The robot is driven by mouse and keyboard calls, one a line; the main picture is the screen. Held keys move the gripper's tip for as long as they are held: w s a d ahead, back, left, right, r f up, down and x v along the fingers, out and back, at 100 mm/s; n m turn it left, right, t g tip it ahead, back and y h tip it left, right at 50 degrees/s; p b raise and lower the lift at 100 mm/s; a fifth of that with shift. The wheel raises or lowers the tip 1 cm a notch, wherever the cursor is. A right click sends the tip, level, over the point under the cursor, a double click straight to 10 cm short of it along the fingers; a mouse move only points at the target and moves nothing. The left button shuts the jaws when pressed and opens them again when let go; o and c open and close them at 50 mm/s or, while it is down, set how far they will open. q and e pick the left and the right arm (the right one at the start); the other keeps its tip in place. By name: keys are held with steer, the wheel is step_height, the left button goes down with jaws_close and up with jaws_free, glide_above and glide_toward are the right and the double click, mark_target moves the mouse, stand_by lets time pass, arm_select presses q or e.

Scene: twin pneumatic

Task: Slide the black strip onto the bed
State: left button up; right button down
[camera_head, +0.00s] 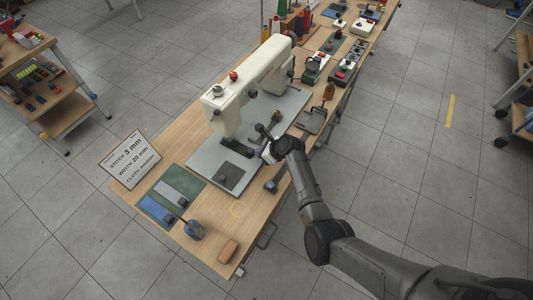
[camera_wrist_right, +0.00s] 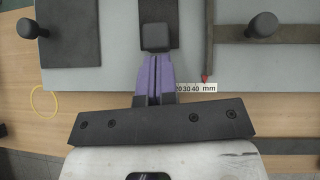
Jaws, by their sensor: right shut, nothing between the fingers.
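In the right wrist view a dark strip (camera_wrist_right: 160,10) lies on the pale grey bed (camera_wrist_right: 112,70), with a dark raised block (camera_wrist_right: 155,37) at its near end. My right gripper (camera_wrist_right: 154,56) has purple fingers pressed together and empty, right at that block; I cannot tell whether they touch it. In the head view my right gripper (camera_head: 256,151) is low over the bed (camera_head: 206,158), beside the cream sewing machine (camera_head: 243,88). My left gripper is not in view.
A dark square plate (camera_head: 228,175) lies on the bed. A dark bar frame (camera_wrist_right: 285,30) with a knob and a millimetre scale (camera_wrist_right: 196,88) sit right of my fingers in the wrist view. A green mat (camera_head: 182,183), a sign (camera_head: 129,158) and a brown block (camera_head: 228,251) are on the table.

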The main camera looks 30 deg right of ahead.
steer(key=s+d+p, duration=0.1)
steer(key=s+d+r+p, duration=0.1)
steer(key=s+p, duration=0.1)
steer(key=p+v, duration=0.2)
steer(key=v, duration=0.7)
steer(key=shift+s+d, duration=0.1)
